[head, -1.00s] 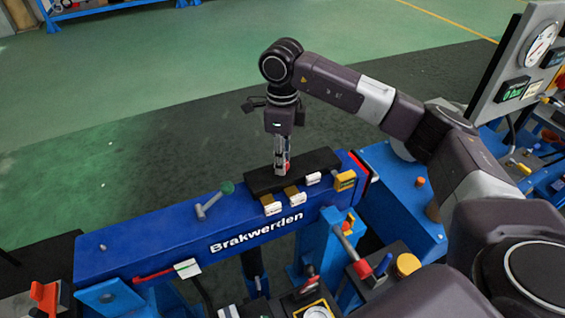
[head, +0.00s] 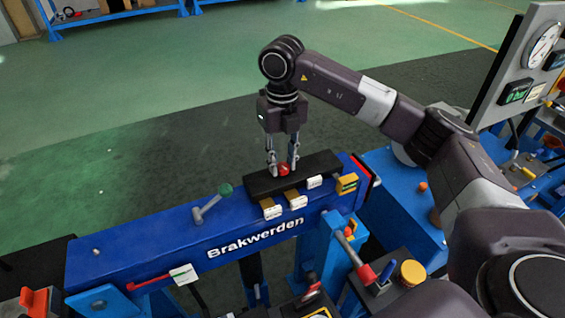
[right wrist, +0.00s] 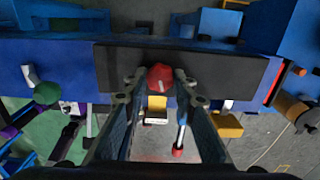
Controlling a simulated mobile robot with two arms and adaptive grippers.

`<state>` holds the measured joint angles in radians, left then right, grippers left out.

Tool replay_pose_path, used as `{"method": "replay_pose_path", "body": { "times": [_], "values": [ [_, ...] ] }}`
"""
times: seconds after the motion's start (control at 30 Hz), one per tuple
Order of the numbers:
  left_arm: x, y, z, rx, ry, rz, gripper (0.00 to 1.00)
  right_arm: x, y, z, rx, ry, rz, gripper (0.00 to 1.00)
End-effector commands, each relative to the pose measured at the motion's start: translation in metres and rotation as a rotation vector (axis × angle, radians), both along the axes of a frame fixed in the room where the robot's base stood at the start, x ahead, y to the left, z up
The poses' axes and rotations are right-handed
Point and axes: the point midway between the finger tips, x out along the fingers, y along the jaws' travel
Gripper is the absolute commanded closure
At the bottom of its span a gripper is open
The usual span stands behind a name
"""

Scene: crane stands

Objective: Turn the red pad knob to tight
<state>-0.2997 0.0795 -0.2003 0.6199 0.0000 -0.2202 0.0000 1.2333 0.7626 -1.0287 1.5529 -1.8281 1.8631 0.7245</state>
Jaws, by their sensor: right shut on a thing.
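The red pad knob (head: 284,169) sits on top of the black pad block (head: 262,184) on the blue beam marked Brakwerden (head: 150,245). My right gripper (head: 283,168) points down from above, with one finger on each side of the knob, shut on it. In the right wrist view the red knob (right wrist: 160,78) lies between the two fingertips (right wrist: 161,82), and a pale line shows on its face. My left gripper is not in view.
A lever with a green ball (head: 224,190) stands on the beam to the left of the block. Yellow and white tags (head: 296,199) hang at the block's front edge. A gauge panel (head: 530,60) stands at the far right. The floor behind the beam is clear.

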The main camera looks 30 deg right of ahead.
Motion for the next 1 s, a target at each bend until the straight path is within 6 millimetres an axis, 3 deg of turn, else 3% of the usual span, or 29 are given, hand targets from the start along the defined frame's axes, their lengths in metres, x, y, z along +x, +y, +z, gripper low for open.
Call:
{"method": "replay_pose_path", "body": {
  "times": [0.4, 0.97, 1.0],
  "values": [
    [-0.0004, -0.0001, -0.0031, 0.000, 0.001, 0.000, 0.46, 0.0023, -0.0006, 0.0028, 0.001, -0.009, -0.190, 0.99],
    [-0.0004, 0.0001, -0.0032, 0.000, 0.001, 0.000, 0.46, 0.0028, -0.0007, 0.0036, 0.002, -0.011, -0.215, 0.99],
    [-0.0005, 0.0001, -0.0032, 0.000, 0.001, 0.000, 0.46, 0.0027, -0.0007, 0.0036, 0.002, -0.010, -0.215, 0.71]
  ]
}}
